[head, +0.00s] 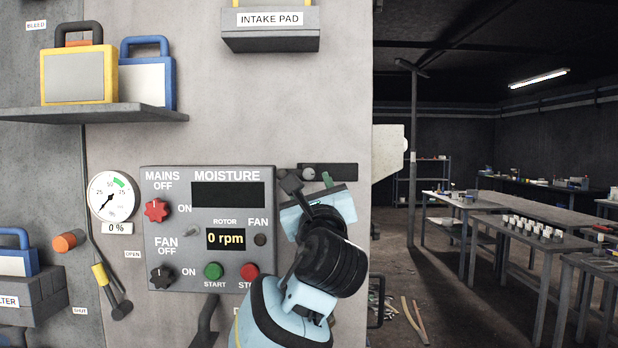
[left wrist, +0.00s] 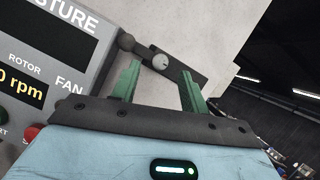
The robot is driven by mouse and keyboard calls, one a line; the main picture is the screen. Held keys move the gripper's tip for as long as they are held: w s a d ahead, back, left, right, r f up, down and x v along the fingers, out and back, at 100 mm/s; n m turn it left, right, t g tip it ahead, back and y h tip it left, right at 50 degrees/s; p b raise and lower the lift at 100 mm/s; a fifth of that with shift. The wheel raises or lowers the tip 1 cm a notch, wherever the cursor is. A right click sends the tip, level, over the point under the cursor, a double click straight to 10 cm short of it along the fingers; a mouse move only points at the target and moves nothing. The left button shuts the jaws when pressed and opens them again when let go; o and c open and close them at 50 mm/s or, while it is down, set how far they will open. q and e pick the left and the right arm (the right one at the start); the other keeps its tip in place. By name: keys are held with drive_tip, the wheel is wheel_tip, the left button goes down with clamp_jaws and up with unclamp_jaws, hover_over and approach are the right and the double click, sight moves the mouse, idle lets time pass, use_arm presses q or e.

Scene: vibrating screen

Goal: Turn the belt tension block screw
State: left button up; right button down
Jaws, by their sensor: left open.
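The belt tension block appears to be the dark bar (head: 345,172) on the grey wall panel, right of the moisture control box. A round silver screw (head: 308,174) sits near its left end. In the left wrist view the dark block (left wrist: 186,75) runs at a slant beyond the fingers, and the slotted screw head (left wrist: 160,62) lies between the two green fingers as seen. My left gripper (left wrist: 159,86) is open and empty; it also shows in the head view (head: 312,187), just below the block. Whether the fingers touch anything cannot be told. My right gripper is not in view.
The moisture control box (head: 208,280) with knobs and buttons is close left of my left arm. A dark ball-ended part (left wrist: 127,42) is beside the block. A shelf (head: 90,113) holds two cases. Workbenches (head: 530,238) stand in the room at right.

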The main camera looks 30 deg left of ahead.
sight(309, 174)
use_arm(q)
drive_tip(key=shift+x, duration=2.25)
drive_tip(key=shift+d, duration=0.1)
clamp_jaws()
